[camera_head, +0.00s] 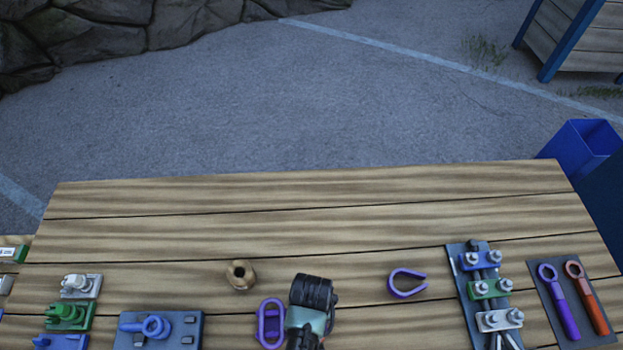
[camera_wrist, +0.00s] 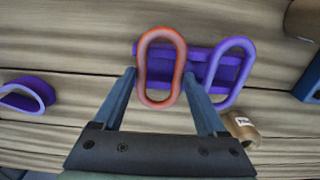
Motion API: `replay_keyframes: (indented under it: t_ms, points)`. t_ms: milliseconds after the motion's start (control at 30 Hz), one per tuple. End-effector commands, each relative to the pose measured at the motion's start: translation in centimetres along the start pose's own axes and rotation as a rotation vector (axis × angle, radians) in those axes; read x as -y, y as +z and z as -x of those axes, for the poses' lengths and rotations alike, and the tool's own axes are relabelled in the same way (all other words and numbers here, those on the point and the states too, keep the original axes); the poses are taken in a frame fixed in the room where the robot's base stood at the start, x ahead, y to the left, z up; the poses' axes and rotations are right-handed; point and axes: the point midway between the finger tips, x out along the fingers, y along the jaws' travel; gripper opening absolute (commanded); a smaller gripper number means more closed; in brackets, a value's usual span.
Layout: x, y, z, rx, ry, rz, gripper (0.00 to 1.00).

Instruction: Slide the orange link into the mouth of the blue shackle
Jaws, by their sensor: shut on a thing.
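The orange link (camera_wrist: 147,68) is an upright-looking oval loop in the wrist view, between my gripper's fingertips (camera_wrist: 160,76). My gripper is shut on it. It overlaps one end of a purple holder (camera_wrist: 199,66); I cannot tell whether it is clear of it. In the head view my gripper (camera_head: 308,318) is at the front middle of the table and hides the link. A U-shaped shackle, looking violet rather than blue (camera_head: 394,284), lies to its right, its open mouth facing right. Part of it shows at the left of the wrist view (camera_wrist: 38,86).
A purple link (camera_head: 261,325) stays beside my gripper on the holder. A brass nut (camera_head: 240,275) lies behind it. A clamp block with cables (camera_head: 470,300) and a mat with two eye-ended tools (camera_head: 548,290) stand right. The table's back is clear.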

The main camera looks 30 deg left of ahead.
Motion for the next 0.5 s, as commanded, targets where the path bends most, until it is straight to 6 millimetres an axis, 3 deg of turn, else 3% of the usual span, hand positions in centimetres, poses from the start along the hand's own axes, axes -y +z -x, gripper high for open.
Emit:
replay_keyframes:
  t_ms: [100, 500]
  points:
    - [0.0, -0.1, 1.7, -0.002, 0.001, 0.0, 0.0]
    - [0.0, -0.1, 5.5, -0.002, 0.001, 0.0, 0.0]
